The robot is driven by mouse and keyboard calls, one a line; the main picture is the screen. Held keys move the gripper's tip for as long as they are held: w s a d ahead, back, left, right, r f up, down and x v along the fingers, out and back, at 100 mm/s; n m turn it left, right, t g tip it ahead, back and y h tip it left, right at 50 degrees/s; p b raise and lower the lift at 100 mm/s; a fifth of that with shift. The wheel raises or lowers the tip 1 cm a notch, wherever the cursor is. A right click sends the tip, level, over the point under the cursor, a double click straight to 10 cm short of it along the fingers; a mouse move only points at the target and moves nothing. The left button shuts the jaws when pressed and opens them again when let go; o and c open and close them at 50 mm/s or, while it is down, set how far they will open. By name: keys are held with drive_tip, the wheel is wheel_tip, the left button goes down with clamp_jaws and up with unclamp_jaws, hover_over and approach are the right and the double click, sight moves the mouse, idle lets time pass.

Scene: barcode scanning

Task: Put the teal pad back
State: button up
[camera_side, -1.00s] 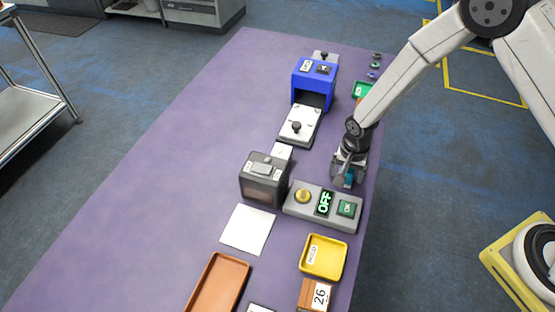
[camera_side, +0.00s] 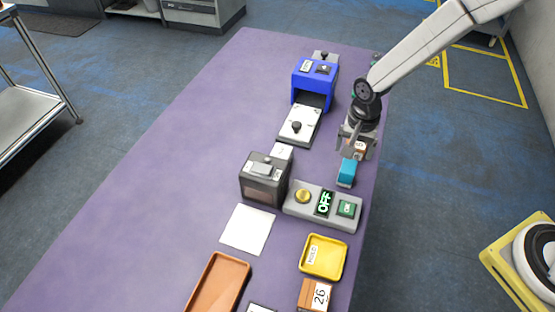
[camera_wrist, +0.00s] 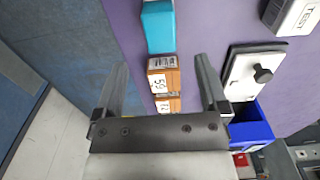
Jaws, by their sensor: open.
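The teal pad (camera_side: 346,172) is a small block on the purple table, just behind the grey control box. In the wrist view the teal pad (camera_wrist: 158,28) lies beyond my fingertips, at the top of the picture. My gripper (camera_side: 355,150) is open, apart from the pad and on its far side in the side view. In the wrist view my gripper (camera_wrist: 160,65) has its two fingers spread, with nothing gripped. A brown numbered box (camera_wrist: 163,80) shows in the gap between the fingers, with another brown box (camera_wrist: 168,105) behind it.
The control box (camera_side: 322,207) has a yellow knob, an OFF display and a green button. A dark scanner (camera_side: 263,180), a blue machine (camera_side: 314,82) with a white plate (camera_side: 300,126), and a yellow tray (camera_side: 323,257) stand nearby. The table's left side (camera_side: 170,180) is clear.

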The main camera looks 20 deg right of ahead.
sight(353, 167)
drive_tip(key=shift+r, duration=1.3)
drive_tip(key=s+d+r+n+t, duration=0.2)
drive_tip(key=s+d+r+n, duration=0.5)
drive_tip(key=s, duration=0.5)
drive_tip(key=shift+s+d+r+n+t, duration=0.3)
drive_tip(key=shift+d+r+n, duration=0.1)
drive_tip(key=shift+d+n, duration=0.65)
